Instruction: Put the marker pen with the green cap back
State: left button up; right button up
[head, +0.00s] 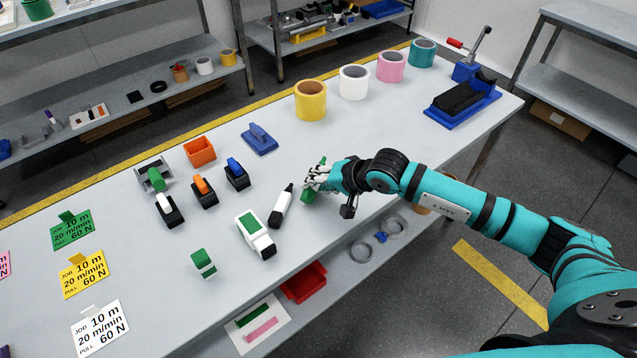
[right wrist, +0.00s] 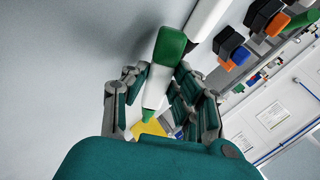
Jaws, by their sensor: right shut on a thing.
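The marker pen with the green cap (head: 308,195) is between the fingers of my right gripper (head: 318,180), over the table's near side. In the right wrist view its green cap (right wrist: 168,45) sticks out beyond the fingers, with a white body (right wrist: 155,88) and a small green end between them. My right gripper (right wrist: 160,95) is shut on the pen. I cannot tell whether the pen touches the table. A white marker with a black cap (head: 281,207) lies just left of the gripper. My left gripper is not in view.
Left stand black blocks with orange (head: 204,192), blue (head: 236,177) and green-and-white (head: 165,205) pieces. A white-and-green device (head: 256,236) and a green-and-white block (head: 203,263) are nearer. Tape rolls (head: 311,101) line the back.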

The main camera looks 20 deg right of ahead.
jog(key=shift+f, duration=0.15)
jog(key=o, duration=1)
jog(key=shift+r, duration=0.2)
jog(key=v, duration=1.2)
jog(key=shift+b, duration=0.4)
